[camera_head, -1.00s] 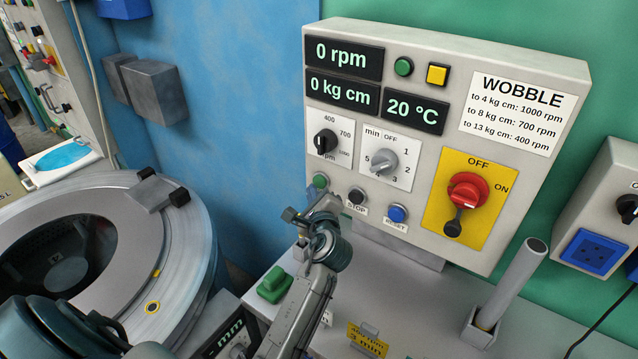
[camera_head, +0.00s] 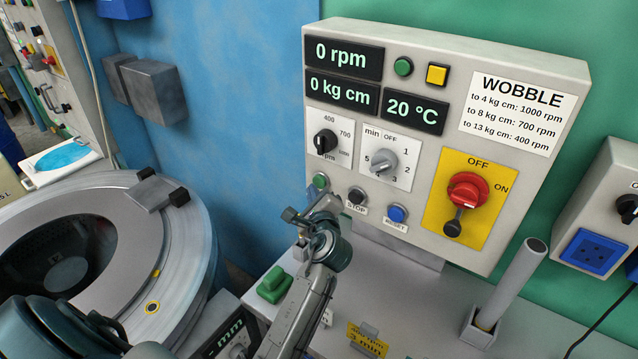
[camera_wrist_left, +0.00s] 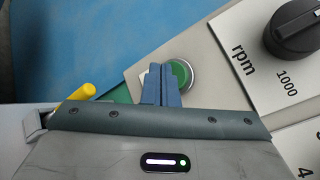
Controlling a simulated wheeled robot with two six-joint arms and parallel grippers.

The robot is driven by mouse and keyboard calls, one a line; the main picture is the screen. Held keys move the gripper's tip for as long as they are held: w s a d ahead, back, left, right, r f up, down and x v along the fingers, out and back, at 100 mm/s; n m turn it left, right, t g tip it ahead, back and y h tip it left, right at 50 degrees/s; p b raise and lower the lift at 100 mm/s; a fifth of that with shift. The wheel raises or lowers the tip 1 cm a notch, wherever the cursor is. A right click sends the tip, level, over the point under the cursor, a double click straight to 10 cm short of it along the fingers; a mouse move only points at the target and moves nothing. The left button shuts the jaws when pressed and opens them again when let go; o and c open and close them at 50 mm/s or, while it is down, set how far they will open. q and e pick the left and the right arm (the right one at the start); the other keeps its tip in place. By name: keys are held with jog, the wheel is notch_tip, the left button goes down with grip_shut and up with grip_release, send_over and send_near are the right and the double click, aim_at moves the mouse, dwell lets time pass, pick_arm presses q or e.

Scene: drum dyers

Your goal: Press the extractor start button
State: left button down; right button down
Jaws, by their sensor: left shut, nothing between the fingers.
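The extractor control box carries a green start button (camera_head: 320,181) at its lower left corner, left of the black STOP button (camera_head: 356,196) and the blue RESET button (camera_head: 397,213). My left gripper (camera_head: 316,205) is shut and empty, just below and in front of the green button. In the left wrist view the closed blue fingers (camera_wrist_left: 161,80) overlap the left part of the green button (camera_wrist_left: 181,74). I cannot tell whether the fingertips touch it. The displays read 0 rpm and 0 kg cm. My right gripper is not in view.
The extractor drum (camera_head: 180,260) stands open at the left. A red rotary switch (camera_head: 467,191) is on the box's right side. An upright grey tube (camera_head: 512,285) stands at the right of the bench. A green block (camera_head: 274,285) lies beside my left arm.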

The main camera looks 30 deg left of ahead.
pick_arm(q)
jog(key=shift+w, duration=0.1)
jog(key=shift+w, duration=0.25)
